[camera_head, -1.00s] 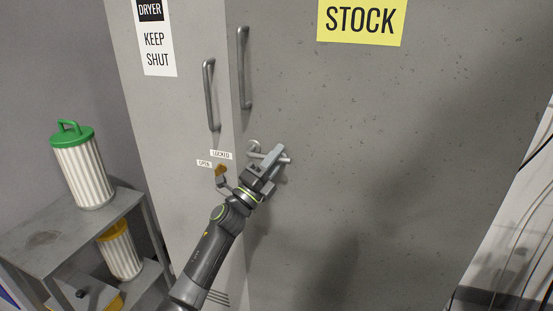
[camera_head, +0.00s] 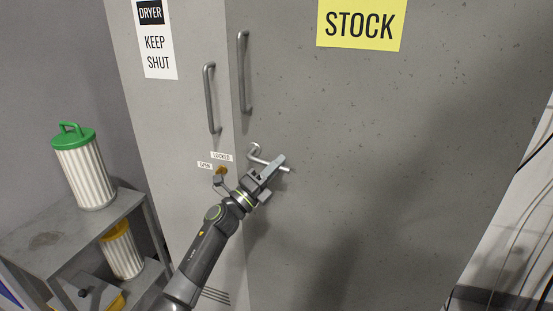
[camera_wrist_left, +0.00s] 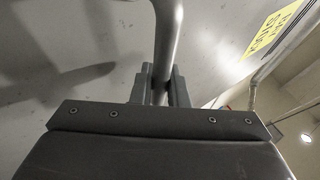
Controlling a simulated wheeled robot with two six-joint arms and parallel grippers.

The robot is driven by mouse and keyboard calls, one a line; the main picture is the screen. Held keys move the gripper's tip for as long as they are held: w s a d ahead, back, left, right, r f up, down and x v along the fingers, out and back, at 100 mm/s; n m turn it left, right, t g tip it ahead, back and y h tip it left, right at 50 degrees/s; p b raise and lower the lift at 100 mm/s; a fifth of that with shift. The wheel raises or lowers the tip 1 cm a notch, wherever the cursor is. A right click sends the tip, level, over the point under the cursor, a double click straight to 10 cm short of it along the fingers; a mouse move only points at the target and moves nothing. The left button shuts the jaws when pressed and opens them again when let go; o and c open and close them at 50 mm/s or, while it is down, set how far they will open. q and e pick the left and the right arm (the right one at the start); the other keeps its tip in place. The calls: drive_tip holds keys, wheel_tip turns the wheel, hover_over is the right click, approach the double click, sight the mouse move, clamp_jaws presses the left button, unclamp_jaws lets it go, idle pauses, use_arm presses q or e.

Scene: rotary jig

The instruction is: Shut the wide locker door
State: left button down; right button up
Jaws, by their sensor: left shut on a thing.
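The wide locker door (camera_head: 370,150) is grey, with a yellow STOCK sign (camera_head: 361,24) and a long vertical pull handle (camera_head: 243,72) near its left edge. Its face lies about level with the narrow door; I cannot tell whether it is fully closed. A silver lever (camera_head: 267,161) sticks out below the pull handle and slopes down to the right. My left gripper (camera_head: 272,172) is shut on the lever, partly hiding it. The left wrist view shows the lever's bar (camera_wrist_left: 163,60) between the fingers. My right gripper is not in view.
A narrow door (camera_head: 180,120) with a KEEP SHUT sign and its own handle (camera_head: 209,98) is at left. Small LOCKED (camera_head: 221,157) and OPEN (camera_head: 204,165) labels flank an orange-brown piece (camera_head: 222,170). A grey shelf (camera_head: 45,240) holds a green-lidded canister (camera_head: 84,170).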

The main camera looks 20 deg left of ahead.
use_arm(q)
drive_tip(key=m+g+p, duration=0.1)
drive_tip(key=f+m+g+p, duration=0.1)
drive_tip(key=m, duration=0.1)
drive_tip(key=shift+a+f+m, duration=0.3)
drive_tip(key=shift+a, duration=0.05)
drive_tip(key=a+f+m+g+y+p, duration=0.2)
drive_tip(key=a+f+m+g+p, duration=0.2)
drive_tip(key=m, duration=0.3)
drive_tip(key=shift+a+f+m+g+p, duration=0.25)
drive_tip(key=shift+m+g+p, duration=0.15)
drive_tip(key=shift+g, duration=0.3)
